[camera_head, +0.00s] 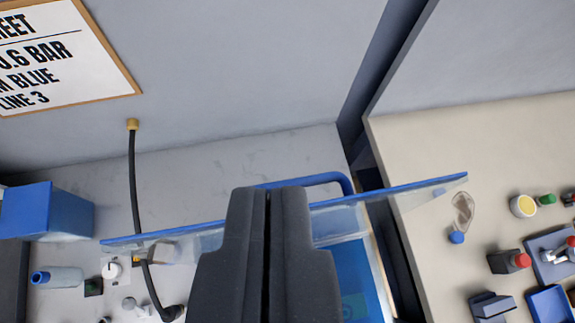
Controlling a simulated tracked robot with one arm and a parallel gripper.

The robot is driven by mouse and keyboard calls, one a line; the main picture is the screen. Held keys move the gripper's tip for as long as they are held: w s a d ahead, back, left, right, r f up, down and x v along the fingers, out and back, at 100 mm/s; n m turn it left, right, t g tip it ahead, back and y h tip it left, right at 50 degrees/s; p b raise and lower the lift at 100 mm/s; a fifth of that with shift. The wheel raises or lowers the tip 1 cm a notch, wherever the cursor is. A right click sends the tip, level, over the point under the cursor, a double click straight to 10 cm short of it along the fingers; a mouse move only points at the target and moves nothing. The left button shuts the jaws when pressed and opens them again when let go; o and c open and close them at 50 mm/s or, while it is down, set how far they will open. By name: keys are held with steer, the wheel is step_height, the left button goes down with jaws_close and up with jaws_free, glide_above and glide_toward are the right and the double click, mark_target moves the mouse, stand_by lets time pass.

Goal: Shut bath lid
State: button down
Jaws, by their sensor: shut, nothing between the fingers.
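My gripper (268,200) is at the bottom middle, pointing away from the camera, with both dark fingers together and nothing between them. The bath lid (410,192) is a clear panel with a blue edge. It runs across the picture behind my fingers, seen nearly edge-on, and looks raised. The bath (358,275) shows as a blue area below the lid, to the right of my fingers. My fingers hide the middle of the lid and part of the bath. I cannot tell whether they touch the lid.
A blue bent tube (325,178) rises behind the lid. A black hose (134,185) hangs at the left by a blue box (48,210) and a bottle (57,277). A beige bench (440,150) at the right holds several small parts. A sign (60,50) hangs at upper left.

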steer(key=w+f+n+g+p, duration=0.1)
steer(key=w+f+g+p, duration=0.1)
steer(key=w+f, duration=0.3)
steer(key=w+f+n+g+p, duration=0.1)
steer(key=w+f+g+p, duration=0.2)
steer(key=f, duration=1)
steer(key=shift+w+d+f+p, duration=0.35)
steer(key=shift+w+p, duration=0.4)
steer(key=shift+w, duration=0.4)
